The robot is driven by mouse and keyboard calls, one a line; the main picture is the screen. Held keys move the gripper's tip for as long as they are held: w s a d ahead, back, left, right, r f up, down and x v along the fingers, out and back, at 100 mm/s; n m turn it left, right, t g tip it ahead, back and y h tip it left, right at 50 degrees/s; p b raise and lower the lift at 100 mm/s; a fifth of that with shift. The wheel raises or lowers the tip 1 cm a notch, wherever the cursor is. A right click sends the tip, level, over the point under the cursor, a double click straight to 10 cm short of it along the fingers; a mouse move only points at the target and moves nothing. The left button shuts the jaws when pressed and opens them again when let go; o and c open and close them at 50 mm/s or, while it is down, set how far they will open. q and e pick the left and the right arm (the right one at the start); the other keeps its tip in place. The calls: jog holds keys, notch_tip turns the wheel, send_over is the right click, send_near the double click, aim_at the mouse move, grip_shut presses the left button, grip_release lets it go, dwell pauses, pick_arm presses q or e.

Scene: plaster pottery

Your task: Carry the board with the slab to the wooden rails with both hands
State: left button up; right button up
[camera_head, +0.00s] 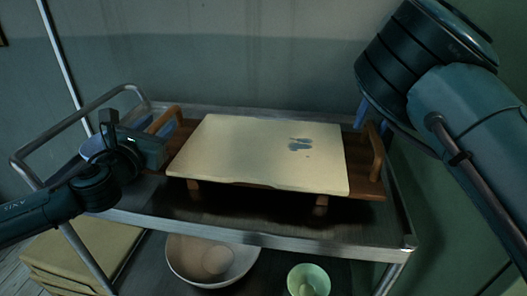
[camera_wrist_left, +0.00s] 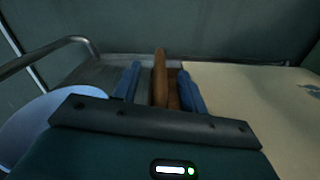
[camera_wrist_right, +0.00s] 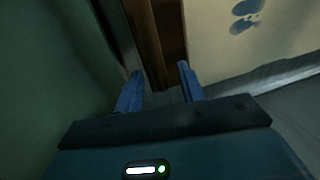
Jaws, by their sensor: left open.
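A brown wooden board (camera_head: 365,188) with a raised handle at each end rests on the cart's upper shelf. A flat cream slab (camera_head: 250,150) with a blue-grey mark lies on it. Brown blocks show under the board's front edge. My left gripper (camera_head: 165,130) is at the left handle (camera_head: 163,120). In the left wrist view its open blue fingers (camera_wrist_left: 160,85) stand on either side of that handle (camera_wrist_left: 160,75). My right gripper (camera_head: 363,112) is by the right handle (camera_head: 375,150). In the right wrist view its fingers (camera_wrist_right: 160,88) are apart near the board's edge (camera_wrist_right: 168,25). I cannot identify separate wooden rails.
The metal cart (camera_head: 250,236) has a tubular handle (camera_head: 75,115) at left. A pale round thing (camera_wrist_left: 40,120) lies beside my left gripper. The lower shelf holds a cream bowl (camera_head: 205,262) and a green bowl (camera_head: 309,280). Flat cream slabs (camera_head: 85,255) are stacked at lower left. A wall stands behind.

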pick_arm(q)
jog(key=shift+w+d, duration=0.1)
jog(key=shift+w, duration=0.5)
pick_arm(e)
jog(key=shift+a+f, duration=0.1)
jog(key=shift+f, duration=0.5)
pick_arm(q)
jog(key=shift+c, duration=0.3)
pick_arm(e)
jog(key=shift+c, duration=0.3)
pick_arm(q)
grip_shut()
pick_arm(e)
grip_shut()
pick_arm(q)
jog(key=shift+r, duration=0.3)
pick_arm(e)
jog(key=shift+w+r, duration=0.1)
jog(key=shift+r, duration=0.2)
pick_arm(q)
jog(key=shift+w, duration=0.1)
pick_arm(e)
jog(key=shift+w, duration=0.1)
